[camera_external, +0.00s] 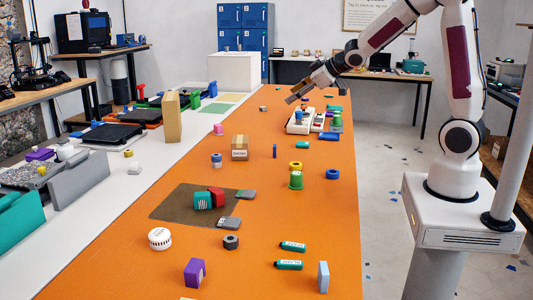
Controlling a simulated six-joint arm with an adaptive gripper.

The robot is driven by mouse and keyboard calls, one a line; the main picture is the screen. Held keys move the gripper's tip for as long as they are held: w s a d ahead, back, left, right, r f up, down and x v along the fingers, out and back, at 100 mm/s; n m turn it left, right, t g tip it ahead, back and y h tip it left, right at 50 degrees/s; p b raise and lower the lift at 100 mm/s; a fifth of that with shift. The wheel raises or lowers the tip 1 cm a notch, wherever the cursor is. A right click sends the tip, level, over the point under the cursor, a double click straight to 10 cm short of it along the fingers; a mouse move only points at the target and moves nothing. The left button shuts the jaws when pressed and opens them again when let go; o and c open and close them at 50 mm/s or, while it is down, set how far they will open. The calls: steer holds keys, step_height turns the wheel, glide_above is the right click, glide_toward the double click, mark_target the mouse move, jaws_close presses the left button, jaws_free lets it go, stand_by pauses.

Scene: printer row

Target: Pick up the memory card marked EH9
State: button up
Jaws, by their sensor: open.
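My gripper (293,98) is open and empty, held above the far part of the orange table (290,225). Two small flat grey pieces that look like memory cards lie nearer the camera, well away from my gripper. One grey card (229,223) lies at the front right of the dark mat (172,204). The other grey card (245,194) lies at the mat's right edge. Their markings are too small to read, so I cannot tell which is EH9.
A teal and red piece (203,201) lies on the mat. A green cup-like piece (296,180), a blue ring (332,174) and a cardboard box (239,148) stand beyond. A white tray (298,127) with several items is below my arm.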

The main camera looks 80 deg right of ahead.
steer(key=w+d+f, duration=0.3)
steer(key=d+f, duration=0.1)
steer(key=f, duration=0.1)
steer(key=n+t+y, duration=0.2)
steer(key=t+y, duration=0.1)
steer(key=y, duration=0.3)
glide_toward(275, 145)
steer(key=x, duration=0.2)
steer(key=shift+w+f, duration=0.1)
steer(key=shift+w, duration=0.2)
steer(key=shift+s+a+f, duration=0.1)
steer(key=shift+s+f, duration=0.15)
steer(key=shift+f, duration=0.15)
steer(key=shift+x, duration=1.3)
steer(key=shift+w, duration=0.1)
steer(key=shift+x, duration=2.5)
